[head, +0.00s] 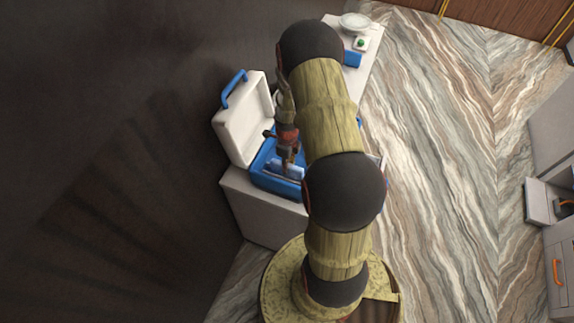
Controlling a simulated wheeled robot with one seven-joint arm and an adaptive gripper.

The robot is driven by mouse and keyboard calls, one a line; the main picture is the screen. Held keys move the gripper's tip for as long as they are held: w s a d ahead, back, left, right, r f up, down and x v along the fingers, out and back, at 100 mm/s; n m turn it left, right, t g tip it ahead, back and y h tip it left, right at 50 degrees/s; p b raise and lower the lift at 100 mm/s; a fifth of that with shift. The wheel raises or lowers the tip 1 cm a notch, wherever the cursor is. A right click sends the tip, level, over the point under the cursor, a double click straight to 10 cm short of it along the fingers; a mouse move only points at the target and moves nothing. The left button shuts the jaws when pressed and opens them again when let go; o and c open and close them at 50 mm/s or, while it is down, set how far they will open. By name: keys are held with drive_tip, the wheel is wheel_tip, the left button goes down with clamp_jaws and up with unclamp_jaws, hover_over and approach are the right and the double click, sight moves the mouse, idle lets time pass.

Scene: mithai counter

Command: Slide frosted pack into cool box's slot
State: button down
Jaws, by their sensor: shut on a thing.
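The cool box (268,183) is blue and stands on the counter, with its white lid (240,125) swung open at its left and back. My gripper (287,165) reaches down over the box's open top. It is shut on the frosted pack (276,167), a small pale blue piece at the box's opening. I cannot tell how deep the pack sits or whether it is in the slot. My arm hides the right part of the box.
The pale counter (238,190) runs from the box toward the top. A white dish (354,24), a small white block with a green top (361,43) and a blue object (352,59) lie at its far end. Drawers (557,255) stand at the far right. The marbled floor between is clear.

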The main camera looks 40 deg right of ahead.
idle(0.4)
drive_tip(key=c, duration=1.6)
unclamp_jaws()
drive_tip(key=shift+o, duration=0.2)
wheel_tip(320, 180, up, 12)
